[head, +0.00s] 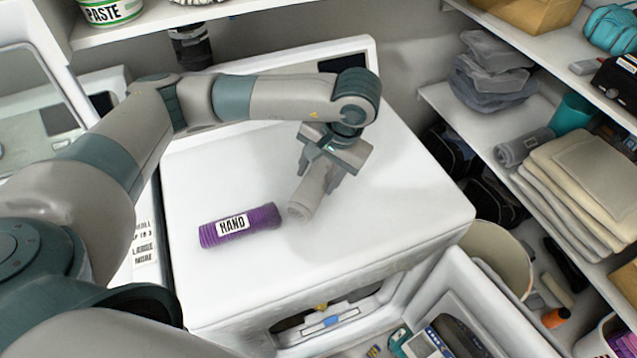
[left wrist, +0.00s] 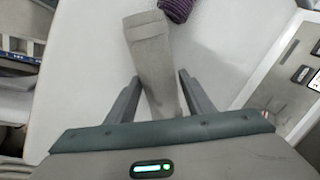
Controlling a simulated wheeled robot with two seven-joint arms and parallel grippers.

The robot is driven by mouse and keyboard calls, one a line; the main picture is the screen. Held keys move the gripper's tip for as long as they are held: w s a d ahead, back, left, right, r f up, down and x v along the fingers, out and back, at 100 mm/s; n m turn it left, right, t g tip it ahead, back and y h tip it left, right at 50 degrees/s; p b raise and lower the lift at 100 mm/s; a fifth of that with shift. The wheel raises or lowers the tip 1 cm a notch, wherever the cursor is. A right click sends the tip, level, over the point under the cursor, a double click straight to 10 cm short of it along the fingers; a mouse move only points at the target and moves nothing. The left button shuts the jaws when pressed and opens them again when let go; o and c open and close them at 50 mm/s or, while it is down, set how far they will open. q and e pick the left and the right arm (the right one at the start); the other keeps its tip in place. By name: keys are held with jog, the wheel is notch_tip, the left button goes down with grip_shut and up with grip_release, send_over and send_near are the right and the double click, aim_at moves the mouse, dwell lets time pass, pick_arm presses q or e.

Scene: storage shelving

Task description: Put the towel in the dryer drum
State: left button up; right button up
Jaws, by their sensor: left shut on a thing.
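A rolled grey-beige towel (head: 307,196) is between the fingers of my left gripper (head: 322,178), over the white top of the dryer (head: 350,235). My left gripper is shut on it. In the left wrist view the towel (left wrist: 152,55) runs out between the two fingers (left wrist: 159,80). I cannot tell whether its far end touches the top. The dryer's front door (head: 480,290) stands open, below the top's front edge. The drum opening (head: 340,318) shows only partly under that edge; its inside is mostly hidden. My right gripper is not in view.
A purple ribbed roll labelled HAND (head: 240,225) lies on the dryer top, left of the towel. Shelves at right hold folded towels (head: 580,180) and grey bags (head: 490,65). A cream bin (head: 502,255) stands beside the open door. The dryer top is otherwise mostly clear.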

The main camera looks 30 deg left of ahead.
aim_at(319, 185)
pick_arm(q)
notch_tip(319, 185, down, 2)
jog(key=shift+f+p, duration=0.15)
jog(key=shift+p, duration=0.4)
jog(key=shift+f, duration=0.6)
jog(key=shift+f, duration=0.1)
jog(key=o, duration=1.2)
jog(key=shift+r, duration=0.2)
